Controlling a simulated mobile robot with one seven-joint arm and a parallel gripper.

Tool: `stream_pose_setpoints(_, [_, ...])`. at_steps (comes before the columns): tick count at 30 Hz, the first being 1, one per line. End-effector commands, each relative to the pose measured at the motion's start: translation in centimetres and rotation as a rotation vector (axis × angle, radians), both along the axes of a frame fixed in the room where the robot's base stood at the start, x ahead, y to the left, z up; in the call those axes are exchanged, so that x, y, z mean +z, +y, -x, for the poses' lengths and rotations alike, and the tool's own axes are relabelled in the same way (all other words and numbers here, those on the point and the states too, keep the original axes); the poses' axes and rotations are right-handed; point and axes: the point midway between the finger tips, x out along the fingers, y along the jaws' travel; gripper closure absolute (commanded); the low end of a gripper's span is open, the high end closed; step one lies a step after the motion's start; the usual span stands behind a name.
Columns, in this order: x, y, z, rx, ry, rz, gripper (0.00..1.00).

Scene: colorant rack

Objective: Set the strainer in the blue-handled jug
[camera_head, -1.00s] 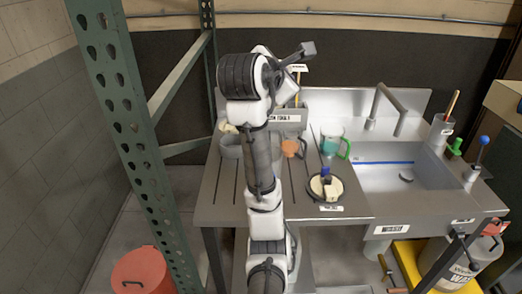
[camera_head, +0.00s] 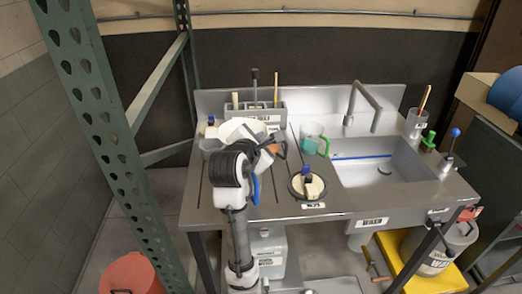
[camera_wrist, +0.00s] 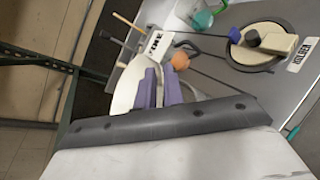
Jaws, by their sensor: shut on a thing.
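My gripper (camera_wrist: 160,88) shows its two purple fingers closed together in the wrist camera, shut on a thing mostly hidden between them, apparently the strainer. A pale round shape (camera_wrist: 125,90) lies beside the fingers; I cannot tell whether it is part of the strainer. In the head camera my arm covers the grip at the back left of the bench. A blue strip (camera_head: 256,189) shows beside my arm; I cannot tell if it is the jug's blue handle. A green-handled jug (camera_head: 312,140) stands to the right, and an orange vessel (camera_wrist: 180,61) is close to my fingers.
A round dish (camera_head: 297,187) with a blue-topped item and a cream block lies near the bench front. A grey labelled holder (camera_head: 268,115) with upright tools stands at the back. The sink (camera_head: 375,170) is at right. A green rack post (camera_head: 85,120) stands left.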

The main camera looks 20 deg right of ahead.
Motion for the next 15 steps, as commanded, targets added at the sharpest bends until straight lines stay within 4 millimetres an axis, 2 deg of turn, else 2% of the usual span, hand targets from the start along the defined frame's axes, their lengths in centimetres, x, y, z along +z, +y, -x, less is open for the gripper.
stream_pose_setpoints(9, [-3.5, 0.0, 0.0, -0.001, 0.002, 0.0, 1.0])
stream_pose_setpoints(15, [-4.0, 0.0, 0.0, 0.0, -0.001, 0.001, 1.0])
